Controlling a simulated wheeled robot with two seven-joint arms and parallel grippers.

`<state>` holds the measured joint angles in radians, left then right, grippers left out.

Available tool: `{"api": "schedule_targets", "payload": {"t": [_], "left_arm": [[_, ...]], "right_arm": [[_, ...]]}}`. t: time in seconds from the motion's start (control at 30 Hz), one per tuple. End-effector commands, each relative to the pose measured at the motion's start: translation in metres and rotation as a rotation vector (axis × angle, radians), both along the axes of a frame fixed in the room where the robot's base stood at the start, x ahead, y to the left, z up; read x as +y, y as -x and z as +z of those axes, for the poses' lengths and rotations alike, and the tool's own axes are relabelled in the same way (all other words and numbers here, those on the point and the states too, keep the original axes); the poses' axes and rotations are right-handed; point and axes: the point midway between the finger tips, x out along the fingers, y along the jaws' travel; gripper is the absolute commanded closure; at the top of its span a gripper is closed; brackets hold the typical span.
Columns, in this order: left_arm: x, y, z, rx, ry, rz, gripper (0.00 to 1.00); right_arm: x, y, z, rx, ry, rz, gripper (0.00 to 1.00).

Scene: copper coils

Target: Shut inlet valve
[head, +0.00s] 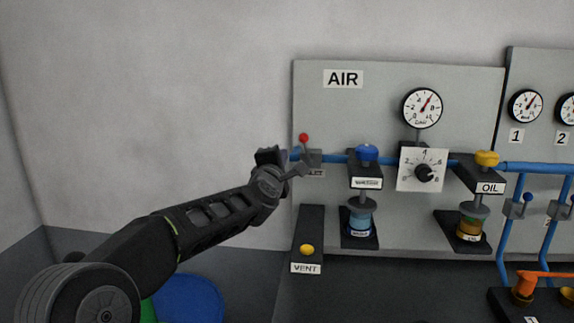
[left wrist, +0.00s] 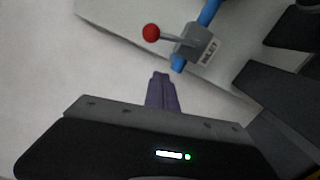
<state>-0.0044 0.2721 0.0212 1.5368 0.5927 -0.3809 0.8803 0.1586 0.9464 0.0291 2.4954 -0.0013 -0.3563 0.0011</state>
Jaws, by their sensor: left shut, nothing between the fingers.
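The inlet valve is a grey block on the blue air pipe at the left end of the AIR panel (head: 450,80). Its lever has a red ball knob (head: 304,138), which stands up above the pipe in the head view. In the left wrist view the valve body (left wrist: 197,44) carries an INLET label, and the lever sticks out across the pipe to the red knob (left wrist: 151,33). My left gripper (head: 299,170) is just below and in front of the valve. Its fingers (left wrist: 161,78) are shut and empty, and appear apart from the lever. My right gripper is not in view.
Right of the valve are a blue-capped filter unit (head: 367,152), a regulator dial (head: 423,171), a pressure gauge (head: 422,107) and a yellow-capped oil unit (head: 487,158). A vent box with a yellow button (head: 307,249) is below. The wall to the left is bare.

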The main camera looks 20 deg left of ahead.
Motion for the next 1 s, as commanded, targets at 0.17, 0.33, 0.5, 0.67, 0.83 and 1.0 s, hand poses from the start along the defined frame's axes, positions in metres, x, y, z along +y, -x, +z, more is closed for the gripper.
{"api": "schedule_targets", "payload": {"t": [0.17, 0.33, 0.5, 0.67, 0.83, 1.0], "left_arm": [[-0.010, 0.042, 0.000, -0.004, 0.001, -0.002, 1.00], [-0.016, 0.074, -0.001, -0.003, 0.000, -0.001, 1.00], [-0.020, 0.093, 0.000, -0.002, 0.002, -0.001, 1.00], [-0.021, 0.097, -0.001, 0.000, 0.001, -0.001, 1.00], [-0.021, 0.097, 0.000, 0.000, 0.001, -0.001, 1.00], [-0.021, 0.097, 0.000, 0.000, 0.001, -0.001, 1.00]], "right_arm": [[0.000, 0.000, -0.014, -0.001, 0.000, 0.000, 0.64], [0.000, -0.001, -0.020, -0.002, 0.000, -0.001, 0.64], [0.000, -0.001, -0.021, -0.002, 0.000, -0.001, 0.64], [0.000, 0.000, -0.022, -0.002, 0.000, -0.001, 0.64], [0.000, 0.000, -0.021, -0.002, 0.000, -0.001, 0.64], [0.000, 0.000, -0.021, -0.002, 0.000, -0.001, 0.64]]}}
